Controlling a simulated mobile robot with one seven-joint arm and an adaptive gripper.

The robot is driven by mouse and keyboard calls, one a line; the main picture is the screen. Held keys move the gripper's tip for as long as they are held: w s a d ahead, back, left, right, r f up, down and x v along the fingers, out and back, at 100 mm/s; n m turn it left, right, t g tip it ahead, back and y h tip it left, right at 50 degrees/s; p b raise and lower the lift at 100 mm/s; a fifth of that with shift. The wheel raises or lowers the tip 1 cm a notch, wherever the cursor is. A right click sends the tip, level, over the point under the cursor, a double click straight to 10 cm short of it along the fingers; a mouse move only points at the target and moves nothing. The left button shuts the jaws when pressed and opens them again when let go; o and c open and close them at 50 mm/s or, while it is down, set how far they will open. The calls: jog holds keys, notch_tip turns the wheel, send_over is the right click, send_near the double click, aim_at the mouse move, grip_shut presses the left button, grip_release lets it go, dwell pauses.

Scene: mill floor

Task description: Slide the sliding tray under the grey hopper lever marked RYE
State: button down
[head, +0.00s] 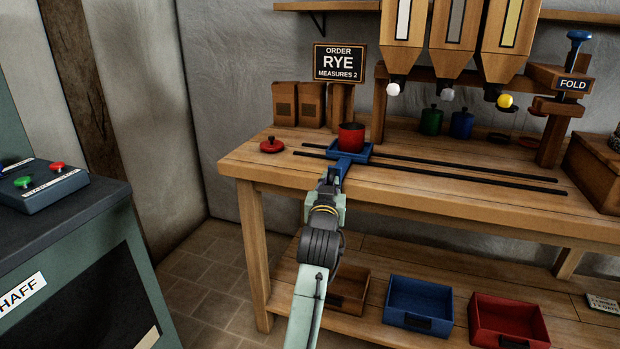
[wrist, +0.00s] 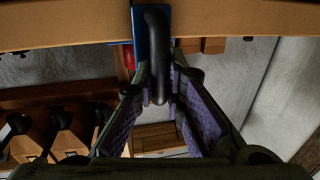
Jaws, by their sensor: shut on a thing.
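The blue sliding tray (head: 364,152) sits at the left part of two dark rails on the workbench, with a red canister (head: 351,136) standing in it. My gripper (head: 333,177) is shut on the tray's handle at the bench's front edge. In the wrist view, the dark handle (wrist: 157,60) is between the fingers. The grey lever knob (head: 447,94) hangs below the middle hopper (head: 451,52), to the right of the tray. A white knob (head: 393,90) is left of it and a yellow knob (head: 505,101) right of it. No RYE mark is readable on the hoppers.
The rails (head: 470,175) run clear to the right of the tray. A red lid (head: 271,146) lies on the bench (head: 258,167) at left. Green (head: 431,121) and blue (head: 462,124) canisters stand behind the rails. An order sign (head: 339,63) reads RYE, MEASURES 2.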

jog(key=s+d, duration=0.2)
jog(key=d, duration=0.5)
jog(key=s+d+p, duration=0.1)
jog(key=s+d, duration=0.1)
jog(key=d, duration=0.6)
jog(key=s+d, duration=0.2)
jog(key=d, duration=0.6)
jog(key=shift+s, duration=0.1)
jog(key=c, duration=1.6)
grip_release()
jog(key=shift+c, duration=0.2)
jog(key=s, duration=1.2)
jog(key=shift+a, duration=0.4)
